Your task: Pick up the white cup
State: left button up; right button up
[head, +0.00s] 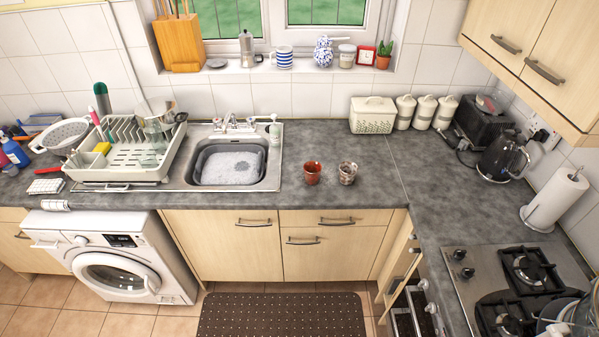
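A whitish cup with a dark brown pattern (347,173) stands upright on the grey worktop, right of the sink. A reddish-brown cup (312,173) stands just left of it, with a small gap between them. A white mug with blue stripes (284,57) stands on the windowsill. Neither of my grippers can be made out in the head view.
The sink (270,168) holds a dark basin of suds (232,167), with a dish rack (120,165) to its left. A bread bin (372,115) and several canisters stand behind. The worktop around the two cups is clear. A hob (490,268) is at the lower right.

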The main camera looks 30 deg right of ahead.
aim_at(347, 170)
jog(key=z, duration=1.3)
